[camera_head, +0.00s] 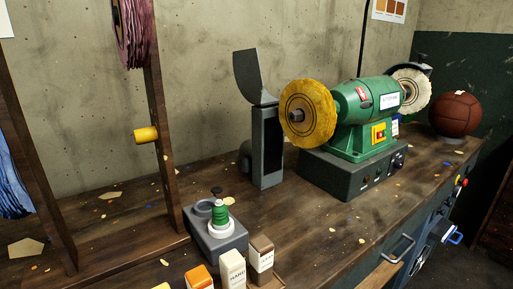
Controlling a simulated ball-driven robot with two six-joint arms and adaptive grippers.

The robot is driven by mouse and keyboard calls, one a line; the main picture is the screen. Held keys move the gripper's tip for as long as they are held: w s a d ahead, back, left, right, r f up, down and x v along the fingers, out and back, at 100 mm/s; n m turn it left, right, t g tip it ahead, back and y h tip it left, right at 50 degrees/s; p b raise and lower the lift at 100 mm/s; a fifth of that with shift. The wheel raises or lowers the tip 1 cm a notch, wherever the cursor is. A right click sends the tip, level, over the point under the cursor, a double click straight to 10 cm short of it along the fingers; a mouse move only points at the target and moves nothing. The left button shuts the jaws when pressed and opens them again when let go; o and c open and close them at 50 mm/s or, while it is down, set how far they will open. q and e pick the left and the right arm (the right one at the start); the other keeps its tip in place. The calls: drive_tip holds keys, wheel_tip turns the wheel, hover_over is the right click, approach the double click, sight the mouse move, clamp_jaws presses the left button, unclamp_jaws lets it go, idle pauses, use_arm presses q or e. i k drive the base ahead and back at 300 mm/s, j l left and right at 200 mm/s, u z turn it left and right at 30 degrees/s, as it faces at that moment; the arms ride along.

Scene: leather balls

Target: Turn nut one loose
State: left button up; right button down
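A green bench grinder (370,112) stands on a dark grey base box (350,172) on the workbench. A yellow buffing wheel (312,98) is mounted on its left end. A small grey nut or shaft end (296,115) shows at the wheel's centre; I cannot tell if it is nut one, or whether it is tight or loose. A pale wheel (412,90) sits at the right end, partly behind a dark guard. Neither of my grippers is in view.
A tall grey stand (266,145) with a curved plate is left of the grinder. A brown leather ball (455,113) sits far right. Scraps litter the wooden workbench (310,220).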

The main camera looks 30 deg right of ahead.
sight(297, 114)
drive_tip(key=l+z, duration=0.25)
drive_tip(key=z, duration=0.2)
drive_tip(key=l+z, duration=0.3)
drive_tip(key=z, duration=0.15)
drive_tip(key=i+l+z, duration=0.1)
drive_tip(key=l+z, duration=0.15)
drive_tip(key=z, duration=0.2)
